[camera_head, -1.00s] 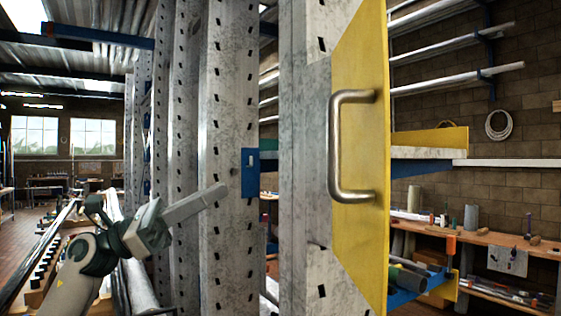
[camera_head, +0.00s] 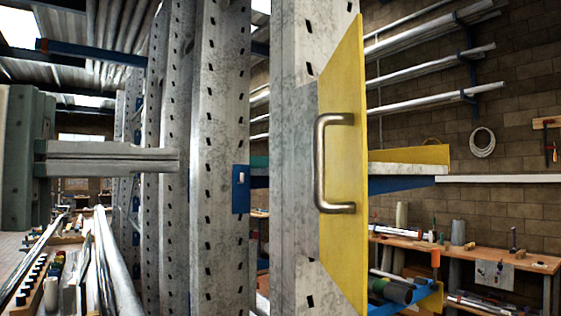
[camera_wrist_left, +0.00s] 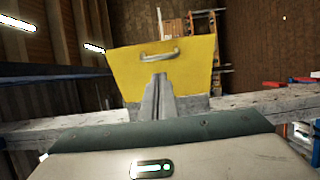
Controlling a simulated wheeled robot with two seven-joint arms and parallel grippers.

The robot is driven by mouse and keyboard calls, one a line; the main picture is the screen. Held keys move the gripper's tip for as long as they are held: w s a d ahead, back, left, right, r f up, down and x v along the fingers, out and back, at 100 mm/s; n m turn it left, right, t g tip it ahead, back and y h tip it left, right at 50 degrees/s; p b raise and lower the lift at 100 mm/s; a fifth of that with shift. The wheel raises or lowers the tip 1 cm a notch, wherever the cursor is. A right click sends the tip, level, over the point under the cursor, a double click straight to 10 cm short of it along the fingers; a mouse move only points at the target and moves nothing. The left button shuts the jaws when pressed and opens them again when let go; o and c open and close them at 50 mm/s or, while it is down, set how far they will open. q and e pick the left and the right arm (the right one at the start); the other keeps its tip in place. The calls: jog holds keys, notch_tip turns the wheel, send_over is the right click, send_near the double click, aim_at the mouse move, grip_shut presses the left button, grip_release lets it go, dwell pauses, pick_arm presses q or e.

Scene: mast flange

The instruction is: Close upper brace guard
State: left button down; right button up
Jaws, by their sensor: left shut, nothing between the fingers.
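The upper brace guard (camera_head: 343,150) is a yellow panel with a metal handle (camera_head: 322,165), standing at the grey perforated upright right of centre in the head view. It is seen at a steep angle and juts out from the upright. In the left wrist view the yellow guard (camera_wrist_left: 190,68) and its handle (camera_wrist_left: 160,55) show beyond my fingers. My left gripper (camera_head: 178,160) is shut and empty, level with the handle in the head view, apart from it to the left. It also shows in the left wrist view (camera_wrist_left: 159,78). My right gripper is in neither view.
Perforated uprights (camera_head: 220,120) stand between my left gripper and the guard in the picture. A blue latch plate (camera_head: 241,188) is on one. Behind are a blue-edged shelf arm, pipe racks (camera_head: 430,75) and a workbench (camera_head: 450,250). Long pipes (camera_head: 115,260) lie at lower left.

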aim_at(321, 166)
pick_arm(q)
jog(key=shift+d, duration=0.15)
